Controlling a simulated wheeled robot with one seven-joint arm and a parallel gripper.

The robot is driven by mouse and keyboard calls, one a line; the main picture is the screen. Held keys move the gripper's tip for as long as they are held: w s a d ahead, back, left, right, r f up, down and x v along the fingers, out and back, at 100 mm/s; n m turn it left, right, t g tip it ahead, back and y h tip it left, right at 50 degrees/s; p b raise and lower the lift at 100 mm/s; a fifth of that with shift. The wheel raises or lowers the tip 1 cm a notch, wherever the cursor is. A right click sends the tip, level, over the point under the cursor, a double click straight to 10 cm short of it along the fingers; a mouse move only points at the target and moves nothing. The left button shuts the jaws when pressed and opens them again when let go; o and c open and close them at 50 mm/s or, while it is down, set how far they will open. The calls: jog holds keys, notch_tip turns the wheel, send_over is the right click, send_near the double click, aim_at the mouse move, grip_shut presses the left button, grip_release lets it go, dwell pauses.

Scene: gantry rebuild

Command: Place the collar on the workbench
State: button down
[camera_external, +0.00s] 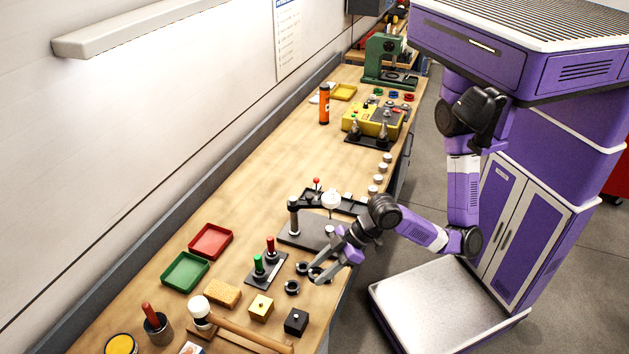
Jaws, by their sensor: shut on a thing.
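The workbench (262,160) is a long wooden top along the wall. My gripper (316,273) reaches down over its front edge, pointing to the lower left. It is shut on a small dark ring, the collar (317,271), which shows between the fingertips. The fingers partly hide this collar. It is low over the bench top; I cannot tell whether it touches the wood. Two similar dark rings lie on the bench just left of the gripper, an upper ring (302,267) and a lower ring (292,287).
A dial-gauge stand (294,220) rises just behind my gripper. A plate with red and green handles (265,267) lies to the left. Bare wood surrounds the rings.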

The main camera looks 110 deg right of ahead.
notch_tip(320, 180, up, 10)
jog(key=s+d+r+m+g+h+p, duration=0.1)
jog(key=s+d+m+h+p, duration=0.15)
jog(key=d, duration=1.65)
jog(key=s+d+m+g+h+p, duration=0.15)
jog(key=d+m, duration=0.25)
jog(key=d, duration=1.6)
jog(key=s+d+m+h+p, duration=0.1)
jog(key=s+d+m+h, duration=0.1)
jog(key=s+d, duration=1.45)
jog(key=s+d+f+p, duration=0.1)
jog(key=s+d+p, duration=0.15)
jog(key=s, duration=0.55)
jog(key=w+a+n+t+y+b, duration=0.1)
jog(key=w+a+n+t+y, duration=0.15)
jog(key=a+n, duration=0.25)
jog(key=shift+g+y, duration=0.3)
jog(key=shift+y, duration=0.15)
notch_tip(320, 180, down, 15)
jog(key=shift+r+b, duration=0.1)
jog(key=shift+b, duration=0.45)
jog(key=shift+d+f, duration=0.1)
jog(key=shift+f, duration=2.5)
